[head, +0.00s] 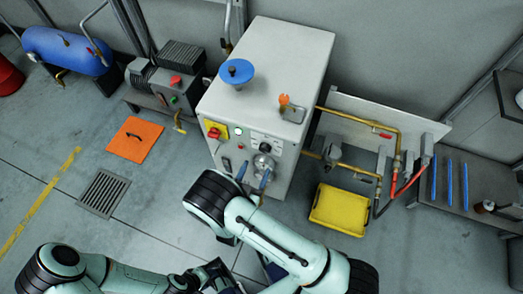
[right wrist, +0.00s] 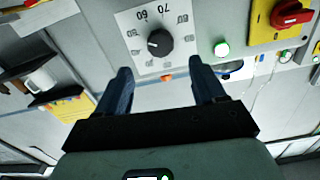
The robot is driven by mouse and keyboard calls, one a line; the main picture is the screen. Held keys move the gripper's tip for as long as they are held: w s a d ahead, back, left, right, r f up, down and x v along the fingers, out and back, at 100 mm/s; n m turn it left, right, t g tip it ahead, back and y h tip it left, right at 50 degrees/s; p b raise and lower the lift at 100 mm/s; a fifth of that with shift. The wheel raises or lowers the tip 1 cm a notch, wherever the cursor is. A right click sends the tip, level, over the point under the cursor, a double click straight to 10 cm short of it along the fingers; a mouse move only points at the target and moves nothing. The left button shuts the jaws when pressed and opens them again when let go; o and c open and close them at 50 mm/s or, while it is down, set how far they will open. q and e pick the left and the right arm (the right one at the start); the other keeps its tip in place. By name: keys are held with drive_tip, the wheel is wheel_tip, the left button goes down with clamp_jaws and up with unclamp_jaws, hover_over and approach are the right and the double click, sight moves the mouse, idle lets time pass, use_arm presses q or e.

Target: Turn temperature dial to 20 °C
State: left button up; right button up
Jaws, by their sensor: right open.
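The temperature dial is a black round knob (right wrist: 160,42) on a white scale plate (right wrist: 131,20) in the right wrist view. The scale shows upside down, with 60 and 70 readable; the pointer's exact reading is unclear. In the head view the knob (head: 266,147) sits on the front of the grey cabinet (head: 264,75). My right gripper (right wrist: 160,68) is open and empty, its two blue fingers apart, pointing toward the panel near the dial. It also shows in the head view (head: 253,176), just below the dial. My left gripper (head: 213,276) is low in the head view, its jaws unclear.
A red switch on a yellow plate (right wrist: 291,13) and a green-lit button (right wrist: 220,50) sit beside the dial. A yellow tray (head: 339,210) stands on the floor to the right.

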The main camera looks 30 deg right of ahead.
sight(264, 150)
drive_tip(key=x, duration=0.8)
drive_tip(key=shift+w+d, duration=0.1)
drive_tip(key=shift+w, duration=0.05)
drive_tip(key=shift+c, duration=0.3)
drive_tip(key=c, duration=1)
